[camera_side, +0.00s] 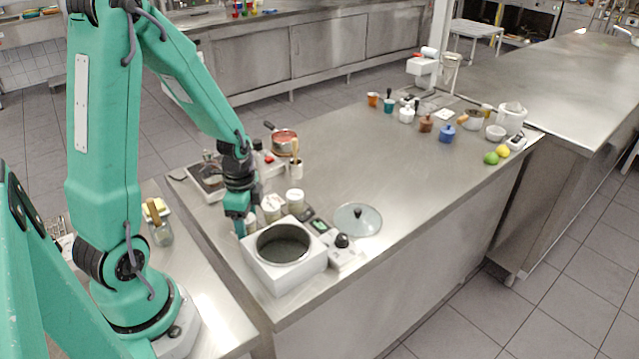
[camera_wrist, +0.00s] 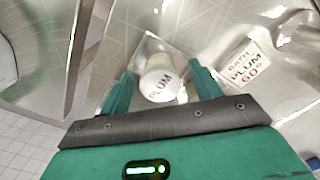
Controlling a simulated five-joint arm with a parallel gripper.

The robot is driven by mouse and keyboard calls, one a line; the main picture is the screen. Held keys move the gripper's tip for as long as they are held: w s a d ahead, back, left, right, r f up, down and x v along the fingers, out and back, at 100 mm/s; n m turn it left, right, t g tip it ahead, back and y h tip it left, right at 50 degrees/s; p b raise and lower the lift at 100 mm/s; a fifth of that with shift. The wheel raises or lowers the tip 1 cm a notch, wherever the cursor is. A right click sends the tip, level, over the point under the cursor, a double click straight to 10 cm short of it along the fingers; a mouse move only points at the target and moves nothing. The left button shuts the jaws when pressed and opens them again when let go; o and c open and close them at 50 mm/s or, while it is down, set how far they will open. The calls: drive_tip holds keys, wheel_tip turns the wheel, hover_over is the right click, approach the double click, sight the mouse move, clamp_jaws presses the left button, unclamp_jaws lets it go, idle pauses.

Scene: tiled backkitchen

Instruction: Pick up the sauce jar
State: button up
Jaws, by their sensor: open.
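A small pale jar (camera_wrist: 158,78) marked "PLUM" shows in the wrist view, between the two green fingers of my gripper (camera_wrist: 162,73). The fingers are apart, with gaps visible beside the jar, so it is not clamped. In the side view my gripper (camera_side: 242,220) points down just behind the white bath box (camera_side: 286,272). Two small pale jars, one nearer (camera_side: 272,208) and one farther (camera_side: 295,201), stand to the right of it. I cannot tell in the side view which jar is between the fingers, as my gripper hides part of that spot.
The white box holds a round dark well (camera_side: 283,245). A card (camera_wrist: 247,66) reads "BATH PLUM 60°". A glass lid (camera_side: 358,219) lies to the right, a red pan (camera_side: 284,139) stands behind. Pots, a lime and a lemon sit at the far end. The middle counter is clear.

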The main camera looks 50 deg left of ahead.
drive_tip(key=shift+c, duration=0.2)
drive_tip(key=c, duration=1.1)
drive_tip(key=shift+o, duration=0.2)
drive_tip(key=shift+r, duration=0.15)
drive_tip(key=shift+r, duration=2)
drive_tip(key=s+d+r, duration=0.1)
drive_tip(key=d+r, duration=0.5)
drive_tip(key=d, duration=0.5)
drive_tip(key=shift+s+d+r, duration=0.3)
drive_tip(key=shift+r, duration=0.05)
drive_tip(key=shift+w+d+f, duration=0.25)
drive_tip(key=shift+w+f, duration=0.3)
drive_tip(key=shift+w, duration=0.3)
drive_tip(key=shift+w+d+f, duration=0.2)
drive_tip(key=shift+w+f, duration=0.3)
drive_tip(key=shift+w, duration=0.35)
